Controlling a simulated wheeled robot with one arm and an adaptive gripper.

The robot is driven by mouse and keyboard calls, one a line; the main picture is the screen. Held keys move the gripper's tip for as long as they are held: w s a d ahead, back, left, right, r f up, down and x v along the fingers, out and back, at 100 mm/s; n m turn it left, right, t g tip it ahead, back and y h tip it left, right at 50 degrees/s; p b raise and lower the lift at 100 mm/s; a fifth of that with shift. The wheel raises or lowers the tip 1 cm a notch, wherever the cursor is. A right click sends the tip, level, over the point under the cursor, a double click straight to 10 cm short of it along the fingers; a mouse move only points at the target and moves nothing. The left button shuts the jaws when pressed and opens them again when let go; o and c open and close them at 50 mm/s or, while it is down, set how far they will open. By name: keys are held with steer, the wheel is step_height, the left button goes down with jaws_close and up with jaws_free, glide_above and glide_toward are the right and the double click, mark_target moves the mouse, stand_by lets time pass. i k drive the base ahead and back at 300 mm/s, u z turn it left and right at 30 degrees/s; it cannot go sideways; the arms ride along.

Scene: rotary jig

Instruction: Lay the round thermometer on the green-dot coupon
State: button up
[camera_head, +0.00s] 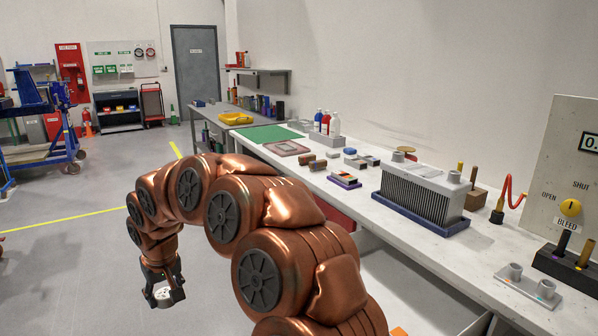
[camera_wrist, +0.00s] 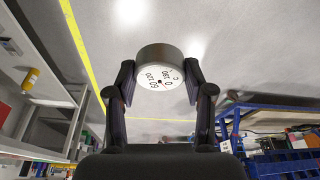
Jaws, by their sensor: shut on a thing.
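My gripper (camera_head: 163,287) hangs over the open floor to the left of the long bench, well away from the bench top. In the wrist view my gripper (camera_wrist: 160,88) is shut on the round thermometer (camera_wrist: 158,76), one finger on each side of its dark rim. The thermometer's white numbered dial faces the wrist camera. It also shows as a small pale disc (camera_head: 164,297) under the fingers in the head view. I cannot make out a green-dot coupon in either view; the small parts on the bench are too small to tell.
The white bench (camera_head: 418,243) runs along the right wall. It carries a finned grey block in a blue tray (camera_head: 420,216), a bottle rack (camera_head: 325,138), a green mat (camera_head: 268,134) and a small plate with two posts (camera_head: 528,288). The floor (camera_head: 70,270) around my gripper is clear.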

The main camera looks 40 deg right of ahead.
mark_target(345, 176)
steer(key=z, duration=0.05)
steer(key=i, duration=1.4)
steer(key=z, duration=0.9)
steer(key=i, duration=0.6)
steer(key=z, duration=0.4)
